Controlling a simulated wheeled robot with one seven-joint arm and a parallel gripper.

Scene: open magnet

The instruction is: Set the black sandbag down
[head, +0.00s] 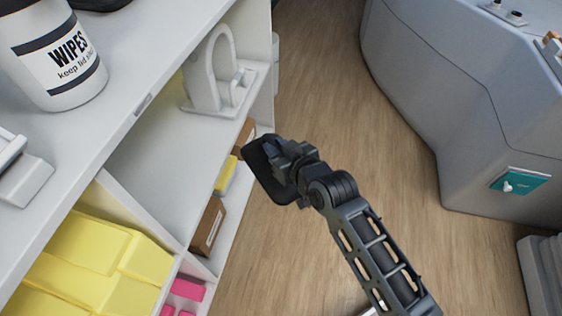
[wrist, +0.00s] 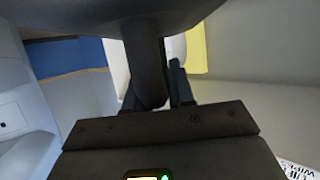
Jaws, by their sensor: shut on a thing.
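The black sandbag (head: 267,172) hangs at the end of my arm in the head view, beside the open front of the white shelf unit. My gripper (head: 280,150) is shut on it, at its upper right side. In the wrist view the dark sandbag (wrist: 110,14) fills the top of the picture. A dark upright part runs from it down to my gripper (wrist: 155,92). The bag's underside is hidden, and I cannot tell whether it touches the shelf edge.
The white shelf unit (head: 150,165) bears a wipes tub (head: 60,85) on top and a white ring-shaped coil (head: 215,75) on a lower shelf. Yellow pads (head: 100,255) and a brown box (head: 207,228) sit lower. A grey machine (head: 430,90) stands right; wood floor (head: 330,100) between is clear.

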